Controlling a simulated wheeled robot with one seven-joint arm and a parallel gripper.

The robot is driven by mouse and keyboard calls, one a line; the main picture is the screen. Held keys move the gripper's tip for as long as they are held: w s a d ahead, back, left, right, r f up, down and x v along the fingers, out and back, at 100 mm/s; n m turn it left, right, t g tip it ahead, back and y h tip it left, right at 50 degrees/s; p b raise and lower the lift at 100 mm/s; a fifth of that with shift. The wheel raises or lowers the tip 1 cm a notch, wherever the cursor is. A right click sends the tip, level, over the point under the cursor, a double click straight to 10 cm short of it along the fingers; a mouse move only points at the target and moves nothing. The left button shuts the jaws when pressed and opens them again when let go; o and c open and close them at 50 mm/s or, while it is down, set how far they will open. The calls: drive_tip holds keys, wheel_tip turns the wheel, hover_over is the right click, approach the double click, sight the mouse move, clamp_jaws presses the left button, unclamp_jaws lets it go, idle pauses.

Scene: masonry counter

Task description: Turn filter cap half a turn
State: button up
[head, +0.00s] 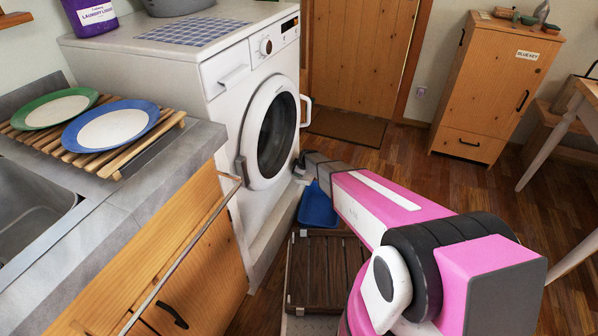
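The white washing machine (225,95) stands at the centre left with its round door (270,130) facing right. My pink arm reaches in from the lower right. My gripper (300,165) is at the low right part of the machine's front, small in the view and partly hidden by my own arm. I cannot make out the filter cap; the gripper covers that spot. Whether the fingers touch or hold anything there cannot be told.
A blue pan (317,206) lies on the floor below my gripper, beside a dark slatted wooden board (325,268). The counter (130,205) with a plate rack and sink is at left. A wooden cabinet (495,85) stands back right.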

drive_tip(key=c, duration=0.3)
drive_tip(key=shift+s+f+t+h, duration=0.15)
drive_tip(key=shift+s+t+h, duration=0.15)
drive_tip(key=shift+t, duration=0.7)
drive_tip(key=shift+f+n+t+h, duration=0.1)
drive_tip(key=shift+n+t+h, duration=0.25)
drive_tip(key=shift+t, duration=0.45)
drive_tip(key=shift+a+t, duration=0.1)
drive_tip(key=shift+t, duration=0.3)
drive_tip(key=o, duration=0.9)
drive_tip(key=shift+g, duration=0.6)
